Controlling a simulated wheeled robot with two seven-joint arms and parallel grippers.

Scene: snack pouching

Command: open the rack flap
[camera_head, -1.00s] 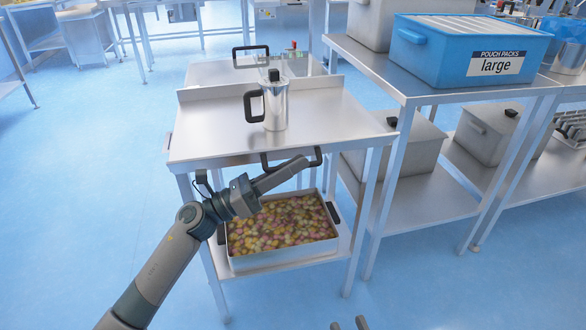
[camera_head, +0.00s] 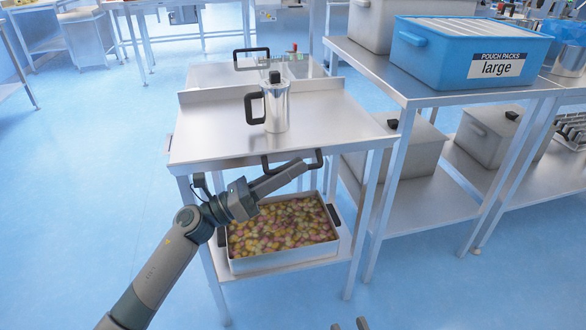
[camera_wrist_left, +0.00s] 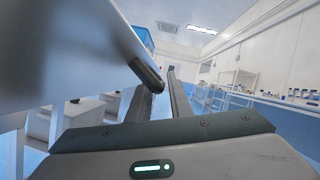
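The metal rack (camera_head: 330,115) stands in the middle of the head view. A black handle (camera_head: 313,157) sits at its front edge, under the top. It also shows in the left wrist view (camera_wrist_left: 147,74), beside a large grey metal panel (camera_wrist_left: 70,45). My left gripper (camera_head: 300,166) reaches up to this handle from below left. In the wrist view its fingers (camera_wrist_left: 161,88) are a little apart, and the handle overlaps the left fingertip. I cannot tell whether they grip it. My right gripper (camera_head: 349,325) shows only its fingertips at the bottom edge, apart and empty.
A metal jug (camera_head: 276,105) with a black handle stands on the rack top. A tray (camera_head: 283,262) of colourful snacks sits on the lower shelf. To the right, a shelf unit (camera_head: 425,210) holds a blue "large" bin (camera_head: 430,58) and grey boxes. Floor at left is clear.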

